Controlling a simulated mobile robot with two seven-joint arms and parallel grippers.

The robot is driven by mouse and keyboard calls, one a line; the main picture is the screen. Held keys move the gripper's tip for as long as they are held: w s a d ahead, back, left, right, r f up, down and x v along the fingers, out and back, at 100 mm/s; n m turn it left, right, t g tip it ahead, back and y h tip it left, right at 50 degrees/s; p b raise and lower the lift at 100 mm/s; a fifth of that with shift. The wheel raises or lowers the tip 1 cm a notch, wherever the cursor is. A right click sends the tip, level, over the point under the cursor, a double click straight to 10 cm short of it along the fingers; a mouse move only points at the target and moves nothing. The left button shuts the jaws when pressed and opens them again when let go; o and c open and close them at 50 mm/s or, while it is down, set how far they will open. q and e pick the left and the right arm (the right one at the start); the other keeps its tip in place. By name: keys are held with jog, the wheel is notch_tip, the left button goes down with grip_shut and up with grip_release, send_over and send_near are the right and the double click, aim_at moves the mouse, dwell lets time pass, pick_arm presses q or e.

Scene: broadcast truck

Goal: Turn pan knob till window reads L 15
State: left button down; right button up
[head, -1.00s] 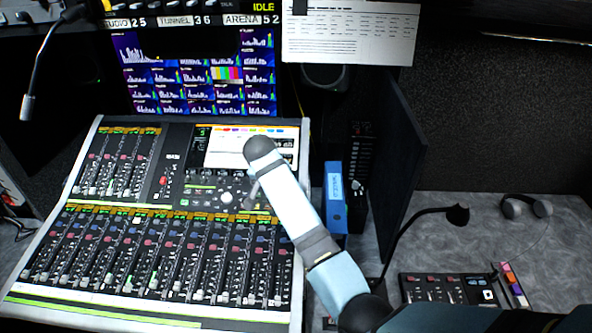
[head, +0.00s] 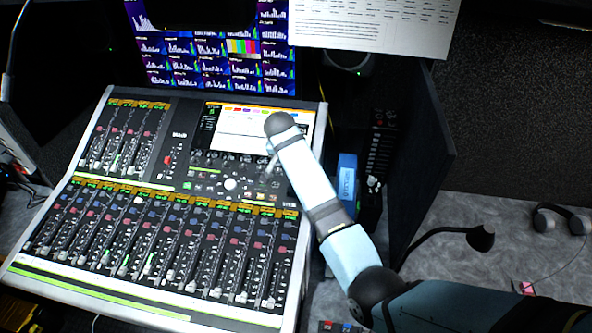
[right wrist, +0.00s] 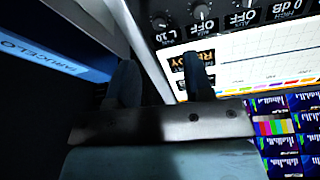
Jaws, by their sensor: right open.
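The mixing console (head: 105,290) fills the left of the head view, with a bright screen (head: 235,121) at its upper right. A row of knobs lies below that screen, partly hidden by my right arm. In the right wrist view a dark knob (right wrist: 158,22) stands by a small window (right wrist: 162,38) that seems to read L 10. My right gripper (right wrist: 160,80) is open, its two dark fingers pointing toward that knob and apart from it, with nothing between them. In the head view it is mostly hidden; a fingertip shows (head: 272,165). My left gripper is out of view.
Other knobs, one beside an OFF window (right wrist: 201,12), sit close to the pan knob. A blue binder (head: 347,180) stands right of the console, and shows near the fingers in the wrist view (right wrist: 45,45). A gooseneck microphone (head: 480,238) and headphones (head: 562,219) are at right.

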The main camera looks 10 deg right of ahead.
jog(key=x, duration=0.9)
jog(key=shift+w+f, duration=0.15)
jog(key=shift+f, duration=0.1)
grip_shut()
